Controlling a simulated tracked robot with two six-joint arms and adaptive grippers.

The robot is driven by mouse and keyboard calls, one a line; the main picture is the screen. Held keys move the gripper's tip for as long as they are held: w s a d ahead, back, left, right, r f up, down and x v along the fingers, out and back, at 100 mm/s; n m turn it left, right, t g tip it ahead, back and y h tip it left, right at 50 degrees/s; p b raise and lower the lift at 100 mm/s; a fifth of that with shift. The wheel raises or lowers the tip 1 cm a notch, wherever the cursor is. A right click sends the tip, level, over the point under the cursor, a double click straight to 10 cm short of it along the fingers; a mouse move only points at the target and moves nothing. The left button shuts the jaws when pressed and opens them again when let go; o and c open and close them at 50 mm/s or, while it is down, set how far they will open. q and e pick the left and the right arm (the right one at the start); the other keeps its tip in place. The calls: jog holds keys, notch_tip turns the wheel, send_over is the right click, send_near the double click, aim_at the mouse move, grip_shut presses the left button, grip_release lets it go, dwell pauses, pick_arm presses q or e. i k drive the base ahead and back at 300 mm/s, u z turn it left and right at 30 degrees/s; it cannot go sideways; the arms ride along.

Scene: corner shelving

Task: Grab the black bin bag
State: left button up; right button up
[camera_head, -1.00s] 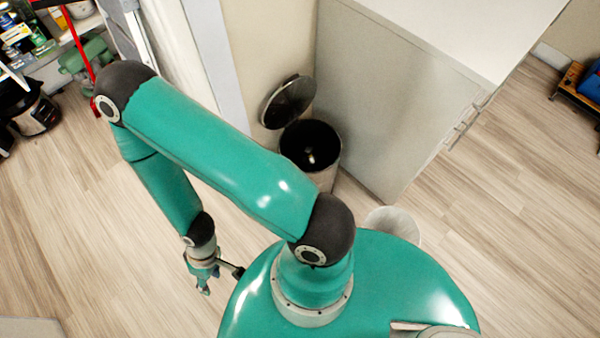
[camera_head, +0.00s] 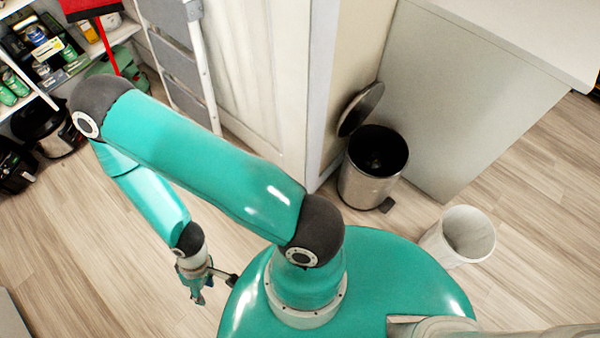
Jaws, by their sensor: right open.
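A steel pedal bin (camera_head: 366,185) stands on the floor by the wall corner, its round lid (camera_head: 361,108) tilted up. Its inside (camera_head: 378,155) is black, with something faintly lighter deep down. I cannot tell whether this black is a bin bag, and I see no other clear black bag. My left gripper is out of view.
A white open bin (camera_head: 460,236) stands right of my base. A pale cabinet (camera_head: 480,110) is behind the pedal bin. Shelves with goods (camera_head: 45,45) and black appliances (camera_head: 45,125) are at the left. The wooden floor (camera_head: 110,250) at lower left is clear.

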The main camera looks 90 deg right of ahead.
aim_at(370, 162)
jog(key=u, duration=0.2)
jog(key=i, duration=0.7)
jog(key=z, duration=1.45)
jog(key=i, duration=0.2)
jog(key=z, duration=2.1)
jog(key=k, duration=0.6)
jog(key=z, duration=0.35)
jog(key=i, duration=1.65)
jog(key=u, duration=0.3)
